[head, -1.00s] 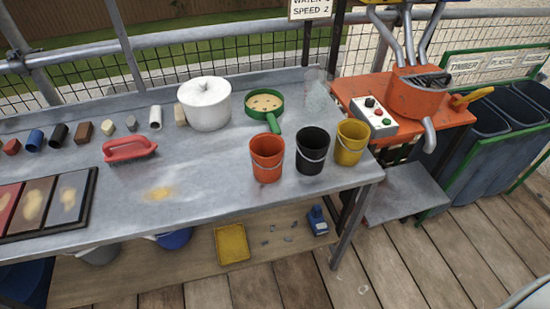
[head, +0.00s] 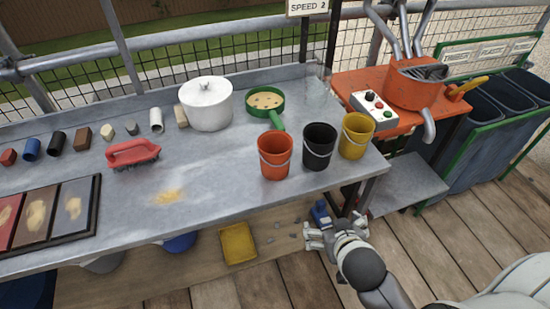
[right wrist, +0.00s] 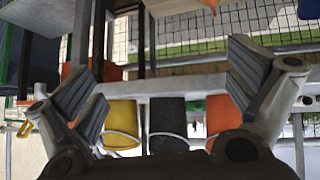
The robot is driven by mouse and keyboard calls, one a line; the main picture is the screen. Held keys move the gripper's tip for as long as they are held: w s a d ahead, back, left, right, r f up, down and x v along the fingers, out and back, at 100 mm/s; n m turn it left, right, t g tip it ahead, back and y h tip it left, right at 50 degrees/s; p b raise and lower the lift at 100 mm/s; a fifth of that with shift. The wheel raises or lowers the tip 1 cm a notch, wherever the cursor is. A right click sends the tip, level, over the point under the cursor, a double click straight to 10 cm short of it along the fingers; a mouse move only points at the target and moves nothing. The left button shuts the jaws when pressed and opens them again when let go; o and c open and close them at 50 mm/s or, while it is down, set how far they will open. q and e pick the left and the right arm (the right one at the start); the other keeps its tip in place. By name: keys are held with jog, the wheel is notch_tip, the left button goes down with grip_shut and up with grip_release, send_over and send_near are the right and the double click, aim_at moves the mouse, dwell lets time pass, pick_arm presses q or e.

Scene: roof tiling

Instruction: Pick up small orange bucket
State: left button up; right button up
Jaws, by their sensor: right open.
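The small orange bucket (head: 275,157) stands upright on the grey workbench (head: 215,190) near its front right edge, its pale wire handle hanging at the front. A black bucket (head: 319,148) and a yellow bucket (head: 355,137) stand in a row to its right. My right gripper (head: 312,235) is in front of the bench, below the bench top, empty and apart from the buckets. In the right wrist view my right gripper's spread fingers (right wrist: 166,75) frame the buckets; the orange bucket (right wrist: 222,113) is at the right, partly hidden by the gripper. My left gripper is out of view.
A green pan (head: 265,101) and white pot (head: 207,103) stand behind the buckets. A red brush (head: 133,153) lies to the left. The lower shelf (head: 190,271) holds a yellow tray (head: 238,243). An orange machine stand (head: 400,90) is at the right.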

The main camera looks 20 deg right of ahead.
aim_at(283, 155)
jog(key=w+a+r+n+t+y, duration=0.1)
jog(key=w+a+r+t+y, duration=0.1)
jog(key=w+r+t, duration=0.1)
jog(key=w+a+r+n+t+y, duration=0.1)
jog(key=w+a+r+t+y, duration=0.1)
jog(key=w+r, duration=0.2)
jog(key=w+a+r+t+y, duration=0.2)
jog(key=w+r+t, duration=0.1)
jog(key=w, duration=0.1)
jog(key=shift+w+a+r+n+t, duration=0.2)
jog(key=shift+w+r+n+t, duration=0.1)
jog(key=shift+w+r+n, duration=0.1)
jog(key=p+x, duration=0.1)
jog(key=x, duration=0.3)
jog(key=shift+w, duration=0.3)
jog(key=shift+w+a+r+p, duration=0.1)
jog(key=shift+w+p, duration=0.35)
jog(key=p+x, duration=0.1)
jog(key=x, duration=0.3)
jog(key=shift+w, duration=0.25)
jog(key=shift+c, duration=0.4)
